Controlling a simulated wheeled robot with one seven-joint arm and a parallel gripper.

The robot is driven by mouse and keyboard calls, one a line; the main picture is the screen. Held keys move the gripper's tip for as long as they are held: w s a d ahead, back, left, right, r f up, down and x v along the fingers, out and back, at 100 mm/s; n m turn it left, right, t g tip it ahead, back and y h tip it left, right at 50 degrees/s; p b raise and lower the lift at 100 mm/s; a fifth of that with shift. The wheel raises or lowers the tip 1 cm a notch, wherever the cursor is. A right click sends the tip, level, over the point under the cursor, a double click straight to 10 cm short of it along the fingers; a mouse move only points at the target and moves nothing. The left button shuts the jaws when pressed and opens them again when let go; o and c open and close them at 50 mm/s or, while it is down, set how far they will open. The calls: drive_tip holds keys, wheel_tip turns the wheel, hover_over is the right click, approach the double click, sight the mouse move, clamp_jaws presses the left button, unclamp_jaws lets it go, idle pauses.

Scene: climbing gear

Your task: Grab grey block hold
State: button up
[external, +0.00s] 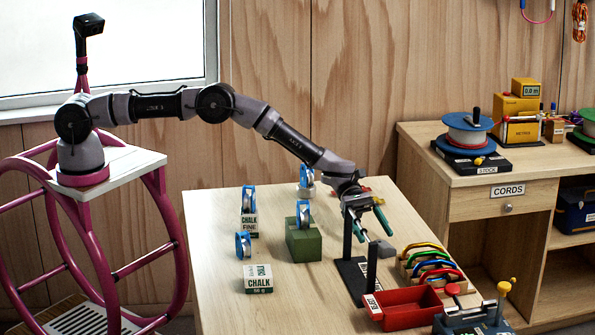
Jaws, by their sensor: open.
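A small grey block hold (386,250) shows just right of the front post of a black stand (371,268) on the wooden table. I cannot tell whether it hangs on the stand or sits behind it. My gripper (376,236) reaches in from the upper left with its two green fingers spread apart and pointing down. It is open and empty, just above the grey block in the picture. The gap between fingertips and block is hard to judge from this angle.
A red tray (404,310) and a rack of coloured carabiners (432,264) stand close to the right. A green block (303,243), blue-and-white pulleys (243,245) and chalk boxes (258,279) are to the left. The table's front left (225,305) is clear.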

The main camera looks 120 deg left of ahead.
sight(378, 240)
drive_tip(key=shift+x, duration=1.65)
clamp_jaws()
